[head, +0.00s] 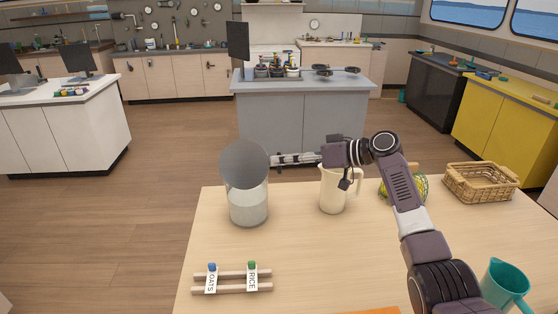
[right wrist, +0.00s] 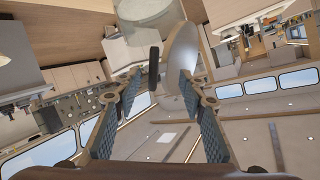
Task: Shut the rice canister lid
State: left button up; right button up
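The rice canister (head: 248,206) stands upright near the table's back left, clear with pale contents inside. Its round grey lid (head: 245,164) is tipped up above the rim, its flat face toward the head camera. My right gripper (head: 276,160) reaches in from the right, its fingertips at the lid's right edge. In the right wrist view, the two fingers (right wrist: 162,78) are spread apart and the lid (right wrist: 184,58) shows close to the right fingertip. I cannot tell whether they touch. The canister also shows at the top of that view (right wrist: 150,12). My left gripper is out of view.
A cream pitcher (head: 333,192) stands under my right forearm, with a fruit holder (head: 418,190) and a wicker basket (head: 480,184) farther right. A teal cup (head: 505,283) is at front right. A small rack (head: 231,289) holds OATS and RICE tags. The table's middle is clear.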

jog(key=v, duration=0.9)
jog(key=shift+d, duration=0.2)
